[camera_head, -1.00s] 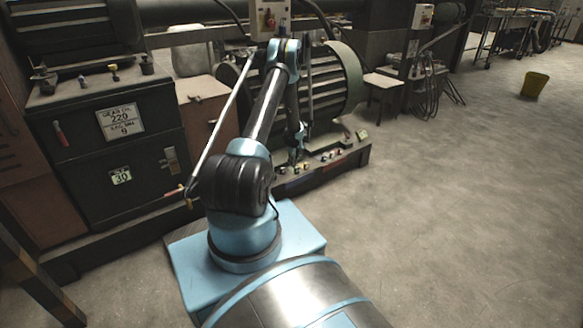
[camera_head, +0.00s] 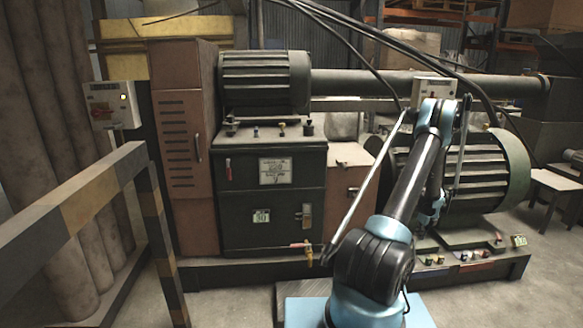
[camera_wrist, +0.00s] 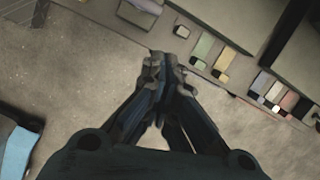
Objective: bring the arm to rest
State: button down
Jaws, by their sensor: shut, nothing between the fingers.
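My arm (camera_head: 410,190) is raised in the head view. Its upper link slants up to the right, and the link beyond the elbow hangs down behind it. My gripper (camera_wrist: 168,65) shows in the wrist view with its dark fingers drawn together and nothing between them. It points toward the concrete floor and the edge of the machine base. In the head view the fingers are too small and too covered by the arm to make out clearly.
A dark green cabinet (camera_head: 268,190) stands left of my arm, and a large ribbed motor (camera_head: 490,170) stands behind it. A low control strip (camera_head: 465,254) with small coloured parts lies near the arm. A striped barrier (camera_head: 80,205) is at the left. Bare floor (camera_head: 550,240) shows at right.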

jog(key=s+a+r+n, duration=0.2)
jog(key=a+r+n, duration=0.3)
jog(key=a+r, duration=0.75)
jog(key=s+a+r+n, duration=0.2)
jog(key=a+r+n, duration=0.55)
jog(key=r, duration=0.75)
jog(key=s+a+r+n, duration=0.3)
jog(key=s+a+r, duration=0.1)
jog(key=s+a, duration=0.25)
jog(key=s+a+r+n, duration=0.2)
jog(key=s+a+r, duration=0.3)
jog(key=a, duration=0.3)
jog(key=s+a+f+n, duration=0.1)
jog(key=s+a+n, duration=0.3)
jog(key=s, duration=0.5)
jog(key=s+a+f+n, duration=0.2)
jog(key=s+a+n, duration=0.2)
jog(key=s, duration=0.5)
jog(key=s+a+f+n, duration=0.2)
jog(key=s+a+n, duration=0.2)
jog(key=s, duration=0.5)
jog(key=n, duration=0.2)
jog(key=shift+s+a+n, duration=0.2)
jog(key=shift+s+n, duration=0.15)
